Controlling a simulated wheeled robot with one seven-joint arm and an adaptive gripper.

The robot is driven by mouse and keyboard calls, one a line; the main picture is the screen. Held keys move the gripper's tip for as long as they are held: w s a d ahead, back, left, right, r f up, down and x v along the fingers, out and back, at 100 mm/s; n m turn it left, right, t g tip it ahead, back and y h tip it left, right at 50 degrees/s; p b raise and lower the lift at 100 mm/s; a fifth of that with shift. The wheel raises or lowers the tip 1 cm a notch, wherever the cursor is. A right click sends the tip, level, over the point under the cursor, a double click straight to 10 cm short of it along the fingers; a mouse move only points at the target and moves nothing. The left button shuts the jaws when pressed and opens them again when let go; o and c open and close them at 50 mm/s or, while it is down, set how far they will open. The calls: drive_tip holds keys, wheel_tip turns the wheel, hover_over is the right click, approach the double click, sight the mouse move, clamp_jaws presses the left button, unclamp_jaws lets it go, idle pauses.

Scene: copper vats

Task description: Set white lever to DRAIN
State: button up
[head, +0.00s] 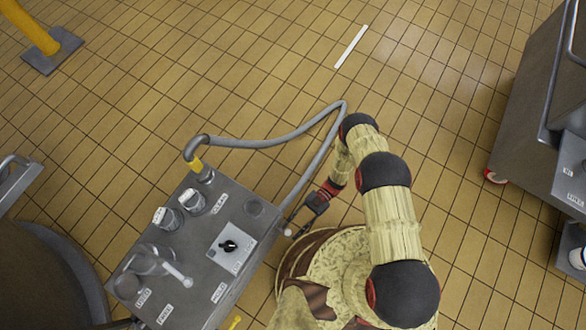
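A grey metal control box (190,245) stands on the floor at lower left in the head view. A pale lever (176,270) with a whitish rounded tip lies over its lower left top, pointing down-right. Labels surround the controls, but I cannot read DRAIN on any for certain. A small pale knob (287,232) shows at the box's right edge; I cannot tell whether it belongs to a lever. My gripper (297,222) is just right of the box, close to this knob and well apart from the pale lever. It is too small to tell whether it is open or touching anything.
A black knob (229,246) on a pale plate and two white-topped controls (178,209) share the box top. A grey hose (270,140) loops behind the box, near my arm. A steel machine (535,110) stands right. The tiled floor beyond is mostly clear.

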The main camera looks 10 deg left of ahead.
drive_tip(key=shift+w, duration=0.1)
drive_tip(key=v, duration=1.1)
drive_tip(key=shift+w+d, duration=0.25)
drive_tip(key=shift+w, duration=0.1)
drive_tip(key=shift+w, duration=0.1)
